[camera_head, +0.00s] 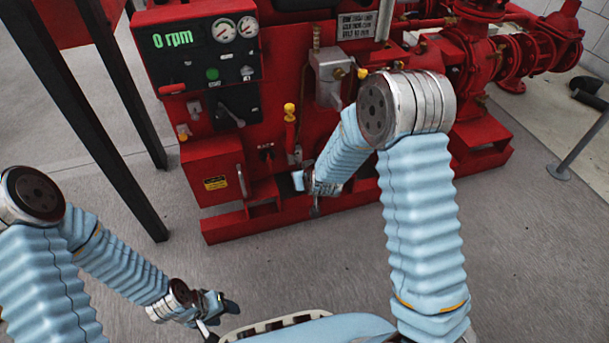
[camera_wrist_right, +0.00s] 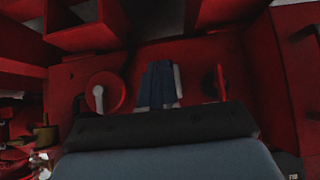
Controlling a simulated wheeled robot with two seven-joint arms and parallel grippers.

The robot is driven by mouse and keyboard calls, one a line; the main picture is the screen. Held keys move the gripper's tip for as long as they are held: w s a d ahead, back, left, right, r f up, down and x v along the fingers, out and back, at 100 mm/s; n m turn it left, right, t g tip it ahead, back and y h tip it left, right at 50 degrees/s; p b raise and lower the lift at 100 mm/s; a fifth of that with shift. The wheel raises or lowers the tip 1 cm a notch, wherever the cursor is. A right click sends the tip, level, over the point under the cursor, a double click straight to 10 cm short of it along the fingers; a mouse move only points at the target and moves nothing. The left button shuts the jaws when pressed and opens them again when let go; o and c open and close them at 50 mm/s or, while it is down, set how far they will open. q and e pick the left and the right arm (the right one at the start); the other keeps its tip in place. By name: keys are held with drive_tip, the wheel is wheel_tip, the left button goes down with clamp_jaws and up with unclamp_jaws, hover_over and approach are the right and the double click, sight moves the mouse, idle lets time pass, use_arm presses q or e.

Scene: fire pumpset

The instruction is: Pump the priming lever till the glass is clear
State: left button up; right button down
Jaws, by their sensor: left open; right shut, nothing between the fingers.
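The red pumpset (camera_head: 330,170) stands in front of me. An upright lever with a yellow knob (camera_head: 290,110) rises from its front, below the control panel; I cannot tell for sure that it is the priming lever. I cannot make out the glass with certainty. My right gripper (camera_head: 300,181) is low at the pumpset's front, below the yellow knob and apart from it. It is shut and empty; its dark fingers also show in the right wrist view (camera_wrist_right: 161,86). My left gripper (camera_head: 217,306) is open and empty, low over the floor.
The control panel (camera_head: 198,55) reads 0 rpm and has two gauges. A red box with a yellow label (camera_head: 214,170) is left of my right gripper. A black-legged stand (camera_head: 100,110) is at the left. Close red walls and a red disc (camera_wrist_right: 105,92) show in the right wrist view.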

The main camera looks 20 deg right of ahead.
use_arm(q)
drive_tip(key=shift+f+b, duration=0.55)
drive_tip(key=shift+f, duration=0.25)
use_arm(e)
drive_tip(key=shift+f, duration=0.85)
drive_tip(key=shift+r, duration=0.1)
use_arm(q)
drive_tip(key=shift+r+p, duration=0.6)
use_arm(e)
drive_tip(key=shift+r, duration=0.75)
